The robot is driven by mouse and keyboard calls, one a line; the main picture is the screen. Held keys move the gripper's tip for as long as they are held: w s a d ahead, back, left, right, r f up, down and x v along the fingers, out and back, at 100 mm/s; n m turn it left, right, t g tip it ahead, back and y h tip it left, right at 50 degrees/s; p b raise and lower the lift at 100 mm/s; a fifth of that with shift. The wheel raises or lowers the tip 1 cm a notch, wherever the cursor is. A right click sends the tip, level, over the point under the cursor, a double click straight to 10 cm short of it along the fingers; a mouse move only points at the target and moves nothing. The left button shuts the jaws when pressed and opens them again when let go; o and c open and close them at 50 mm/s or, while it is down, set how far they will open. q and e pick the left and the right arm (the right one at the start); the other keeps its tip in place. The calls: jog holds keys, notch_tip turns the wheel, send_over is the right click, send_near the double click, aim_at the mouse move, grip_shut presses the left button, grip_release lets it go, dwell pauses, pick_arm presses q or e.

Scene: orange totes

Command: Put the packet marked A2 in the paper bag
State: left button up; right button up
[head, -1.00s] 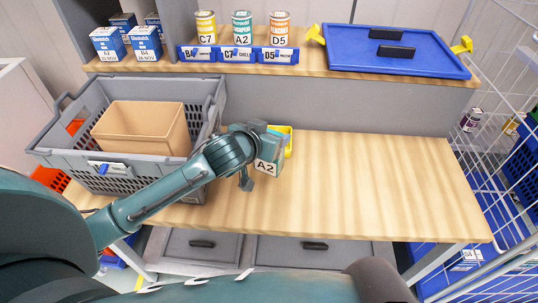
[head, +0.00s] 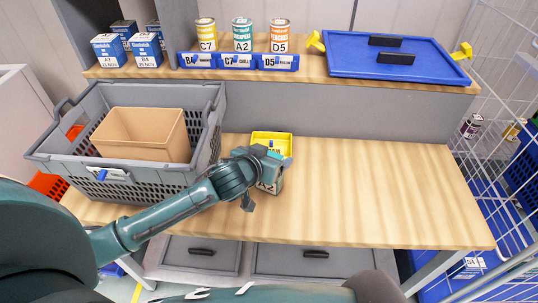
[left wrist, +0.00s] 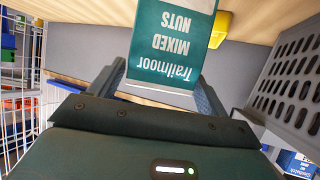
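The packet (head: 270,183) is at my left gripper (head: 258,186), over the middle-left of the bench in front of a yellow bin. In the left wrist view the packet (left wrist: 172,45) is teal and white and reads "Trailmoor Mixed Nuts", upside down. The gripper's two fingers (left wrist: 163,92) press its sides. Its lower end is out of that view, so I cannot tell whether it touches the bench. The paper bag (head: 140,137) is brown, open-topped and stands inside the grey crate (head: 207,130), left of the gripper. My right gripper is not in view.
The yellow bin (head: 284,138) is right behind the packet. The crate wall lies between gripper and bag. A shelf behind holds cans (head: 243,36), blue boxes (head: 146,47) and a blue lid (head: 395,70). The bench (head: 390,190) is clear on the right.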

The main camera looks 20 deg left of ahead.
pick_arm(q)
jog(key=shift+o, duration=0.7)
jog(key=shift+r, duration=0.1)
